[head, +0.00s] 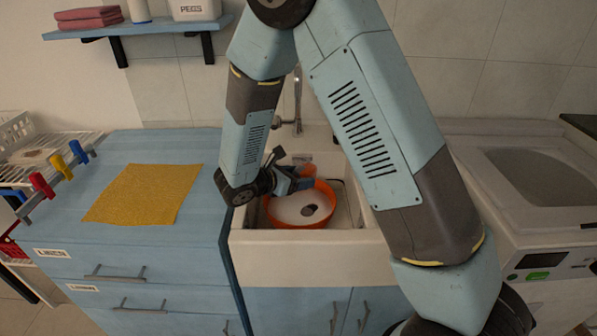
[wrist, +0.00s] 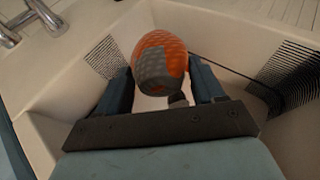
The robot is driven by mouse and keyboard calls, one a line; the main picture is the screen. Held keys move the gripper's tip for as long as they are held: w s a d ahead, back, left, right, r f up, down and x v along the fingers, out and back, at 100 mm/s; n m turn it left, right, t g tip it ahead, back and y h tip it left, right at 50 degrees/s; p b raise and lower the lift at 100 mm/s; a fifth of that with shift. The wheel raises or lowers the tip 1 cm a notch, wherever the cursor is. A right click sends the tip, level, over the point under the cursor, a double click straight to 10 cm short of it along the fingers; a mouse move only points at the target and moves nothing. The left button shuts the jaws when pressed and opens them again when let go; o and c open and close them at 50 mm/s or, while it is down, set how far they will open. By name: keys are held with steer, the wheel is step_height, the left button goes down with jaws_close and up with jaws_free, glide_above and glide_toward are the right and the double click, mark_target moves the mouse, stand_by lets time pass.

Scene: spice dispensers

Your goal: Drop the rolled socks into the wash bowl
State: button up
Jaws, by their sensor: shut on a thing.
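The rolled socks (wrist: 160,62), orange with a grey patch, sit between the two fingers of my gripper (wrist: 163,80) in the wrist view. My gripper is shut on them. In the head view my gripper (head: 298,183) is over the back part of the orange wash bowl (head: 300,223), with the socks (head: 306,170) showing orange at its tip. The bowl stands in the sink and has a pale, whitish inside with a dark round patch; I cannot tell whether the patch is a shadow or an object. I cannot make out the bowl in the wrist view.
The white sink (head: 300,256) surrounds the bowl, with a tap (head: 297,105) behind. A yellow cloth (head: 145,194) lies on the blue counter (head: 190,225) at left, beside coloured pegs (head: 60,165). A washing machine (head: 545,215) stands at right. A shelf (head: 145,27) hangs upper left.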

steer(key=shift+f, duration=2.15)
steer(key=o, duration=1.1)
steer(key=v, duration=1.3)
steer(key=shift+s+a+r, duration=0.2)
steer(key=shift+d+r, duration=0.1)
